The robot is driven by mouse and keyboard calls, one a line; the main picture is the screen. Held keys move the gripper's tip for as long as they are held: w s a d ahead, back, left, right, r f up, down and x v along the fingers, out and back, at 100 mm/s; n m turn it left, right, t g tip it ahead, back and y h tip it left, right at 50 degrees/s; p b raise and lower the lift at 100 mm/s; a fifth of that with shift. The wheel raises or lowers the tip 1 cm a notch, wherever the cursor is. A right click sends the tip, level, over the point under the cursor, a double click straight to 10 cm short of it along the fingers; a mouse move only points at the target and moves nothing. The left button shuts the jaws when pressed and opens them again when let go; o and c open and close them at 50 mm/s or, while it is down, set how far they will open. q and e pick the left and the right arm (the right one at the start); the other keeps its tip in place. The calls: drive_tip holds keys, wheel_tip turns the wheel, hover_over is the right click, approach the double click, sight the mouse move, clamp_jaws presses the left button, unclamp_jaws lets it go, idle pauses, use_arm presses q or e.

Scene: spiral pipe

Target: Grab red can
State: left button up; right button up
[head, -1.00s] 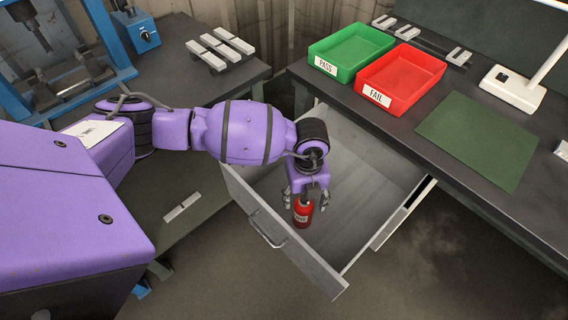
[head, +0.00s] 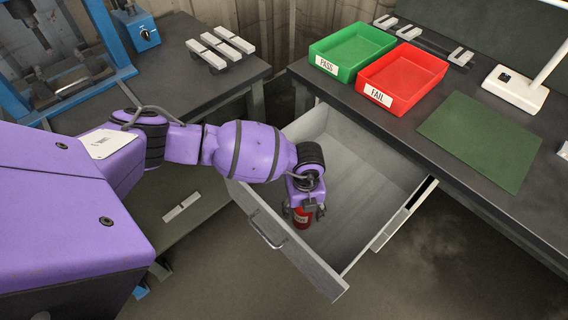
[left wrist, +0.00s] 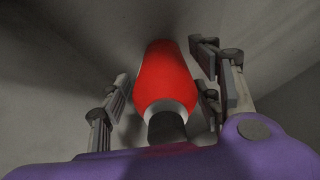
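The red can (head: 302,217) stands in the open drawer (head: 352,205), near its front panel. It has a pale label and shows partly under my left gripper (head: 304,212). My left gripper is open and reaches down from above, with its fingers on either side of the can. In the left wrist view the red can (left wrist: 166,80) lies between the fingers of the left gripper (left wrist: 160,100), its grey neck and dark top toward the palm. A gap shows between the can and the fingers on both sides. My right gripper is not in view.
The drawer's front panel and handle (head: 268,236) are close to the can. A workbench (head: 440,110) above the drawer carries a green PASS tray (head: 352,68), a red FAIL tray (head: 385,98), a green mat (head: 480,143) and a lamp base (head: 514,90). The drawer's back half is empty.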

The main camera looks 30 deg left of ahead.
use_arm(q)
drive_tip(key=shift+w+r, duration=0.2)
drive_tip(key=c, duration=1.3)
